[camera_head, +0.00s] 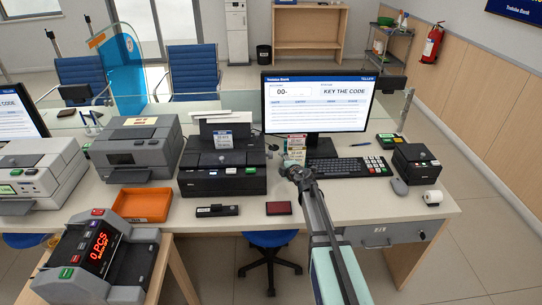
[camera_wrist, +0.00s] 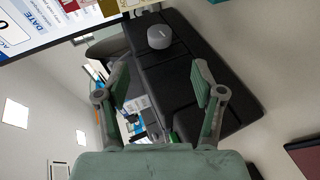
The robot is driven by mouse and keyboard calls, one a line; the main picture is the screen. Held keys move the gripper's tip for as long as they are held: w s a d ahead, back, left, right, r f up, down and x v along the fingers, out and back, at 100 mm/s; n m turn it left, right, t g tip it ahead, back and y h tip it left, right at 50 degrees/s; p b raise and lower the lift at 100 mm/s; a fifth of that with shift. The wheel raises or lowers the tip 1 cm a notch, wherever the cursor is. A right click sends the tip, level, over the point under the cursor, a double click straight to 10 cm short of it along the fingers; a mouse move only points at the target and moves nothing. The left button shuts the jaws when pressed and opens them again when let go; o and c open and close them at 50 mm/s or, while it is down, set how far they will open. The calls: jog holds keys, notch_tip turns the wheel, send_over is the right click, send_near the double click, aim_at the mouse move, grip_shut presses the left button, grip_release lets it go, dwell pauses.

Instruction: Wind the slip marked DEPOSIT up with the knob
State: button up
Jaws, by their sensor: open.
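A black slip printer (camera_head: 222,182) stands on the counter, with a printed slip (camera_head: 222,140) upright at its top; its heading is too small to read. My gripper (camera_head: 288,170) is just right of the printer. In the wrist view my gripper (camera_wrist: 160,66) is open and empty, its two fingers apart. A round grey knob (camera_wrist: 159,37) sticks out from the black printer body (camera_wrist: 160,85), ahead of the fingertips and not between them.
A monitor (camera_head: 318,103) and keyboard (camera_head: 350,167) stand right of the printer, with upright slips (camera_head: 296,147) near my gripper. An orange tray (camera_head: 142,204), a stamp (camera_head: 217,210) and a dark red pad (camera_head: 279,208) lie in front.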

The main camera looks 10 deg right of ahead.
aim_at(269, 155)
jog(key=p+x, duration=0.1)
jog(key=x, duration=1.2)
jog(key=c, duration=1.2)
